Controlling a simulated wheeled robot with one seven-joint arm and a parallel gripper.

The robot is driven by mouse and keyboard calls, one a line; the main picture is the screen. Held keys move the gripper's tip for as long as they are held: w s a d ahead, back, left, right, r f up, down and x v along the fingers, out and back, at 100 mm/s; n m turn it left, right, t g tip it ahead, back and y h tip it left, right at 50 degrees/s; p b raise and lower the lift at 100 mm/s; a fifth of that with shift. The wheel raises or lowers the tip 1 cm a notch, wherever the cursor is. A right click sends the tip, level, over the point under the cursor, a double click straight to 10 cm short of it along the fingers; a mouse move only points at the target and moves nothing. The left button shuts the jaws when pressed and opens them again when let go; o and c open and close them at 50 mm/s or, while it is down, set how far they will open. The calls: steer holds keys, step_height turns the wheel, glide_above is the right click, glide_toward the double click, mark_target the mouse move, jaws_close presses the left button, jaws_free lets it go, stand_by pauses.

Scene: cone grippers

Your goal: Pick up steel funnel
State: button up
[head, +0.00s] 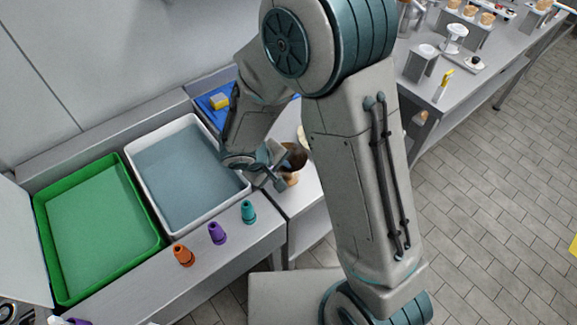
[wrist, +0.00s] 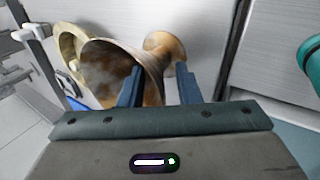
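A brown, mottled metal funnel-shaped piece (wrist: 110,70), wide at one end and flared smaller at the other, fills the upper middle of the wrist view. I take it for the steel funnel. In the head view, a brown piece with a dark mouth (head: 296,157) stands at the counter's edge beside my gripper (head: 274,172). In the wrist view, my gripper (wrist: 158,88) has its two fingers apart, with the funnel's narrower part showing between and beyond them. I cannot tell whether the fingers touch it. A second, paler rounded rim (wrist: 66,42) shows behind it.
A white tray (head: 140,178) and a green tray (head: 157,245) lie on the left counter. Orange (head: 183,255), purple (head: 217,233) and teal (head: 248,212) cones stand along its front edge. A teal object (wrist: 309,55) is at the wrist view's right.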

jaws_close()
steer(key=shift+r, duration=0.1)
